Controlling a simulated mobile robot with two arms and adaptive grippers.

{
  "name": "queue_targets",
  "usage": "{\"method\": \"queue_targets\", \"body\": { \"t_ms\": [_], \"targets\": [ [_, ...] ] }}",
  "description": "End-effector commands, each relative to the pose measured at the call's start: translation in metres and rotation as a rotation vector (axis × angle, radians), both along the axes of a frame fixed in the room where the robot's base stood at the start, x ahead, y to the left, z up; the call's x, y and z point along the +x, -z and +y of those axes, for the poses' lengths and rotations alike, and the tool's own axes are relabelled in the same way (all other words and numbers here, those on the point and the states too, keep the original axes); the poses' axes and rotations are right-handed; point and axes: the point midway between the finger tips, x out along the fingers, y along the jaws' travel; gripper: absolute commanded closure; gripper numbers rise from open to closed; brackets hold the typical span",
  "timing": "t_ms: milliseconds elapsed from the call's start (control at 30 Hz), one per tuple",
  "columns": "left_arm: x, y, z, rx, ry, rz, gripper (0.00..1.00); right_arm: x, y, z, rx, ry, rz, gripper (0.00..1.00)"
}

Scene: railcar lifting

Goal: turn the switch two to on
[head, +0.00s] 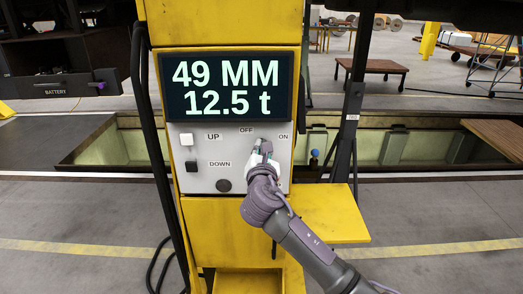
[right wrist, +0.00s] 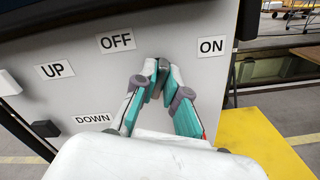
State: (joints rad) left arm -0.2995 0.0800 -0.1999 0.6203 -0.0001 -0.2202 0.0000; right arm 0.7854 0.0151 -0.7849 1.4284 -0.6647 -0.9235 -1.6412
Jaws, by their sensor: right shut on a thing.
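The control panel (head: 209,160) on the yellow column has labels UP, DOWN, OFF and ON. My right gripper (head: 263,152) reaches the panel's right part, just below and between the OFF and ON labels. In the right wrist view my right gripper (right wrist: 157,88) is shut on a dark switch knob (right wrist: 157,80). The fingers hide most of the knob, so its exact setting cannot be told. My left gripper is not in view.
A display (head: 226,87) above the panel reads 49 MM and 12.5 t. A white button (head: 186,139), a dark button (head: 191,166) and a round dark knob (head: 224,185) are on the panel. A yellow shelf (head: 330,215) juts out at right.

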Motion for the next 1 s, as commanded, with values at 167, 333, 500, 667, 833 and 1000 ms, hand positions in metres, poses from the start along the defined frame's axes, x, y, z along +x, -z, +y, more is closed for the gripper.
{"method": "queue_targets", "body": {
  "t_ms": [167,333,500,667,833,1000],
  "targets": [
    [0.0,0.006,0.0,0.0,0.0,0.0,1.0,0.0,0.002,0.0,0.169,0.0,0.001,1.0],
    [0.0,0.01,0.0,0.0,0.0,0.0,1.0,0.0,0.002,-0.001,0.318,0.0,0.001,1.0],
    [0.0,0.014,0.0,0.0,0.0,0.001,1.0,0.0,0.003,-0.001,0.444,0.001,0.001,1.0],
    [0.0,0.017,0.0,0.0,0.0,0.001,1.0,0.0,0.003,-0.002,0.531,0.0,0.0,1.0],
    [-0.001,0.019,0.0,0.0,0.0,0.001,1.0,0.0,0.002,-0.002,0.592,0.0,0.0,1.0],
    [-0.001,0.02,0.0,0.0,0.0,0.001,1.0,0.0,0.002,-0.002,0.62,0.001,0.0,1.0]
  ]
}}
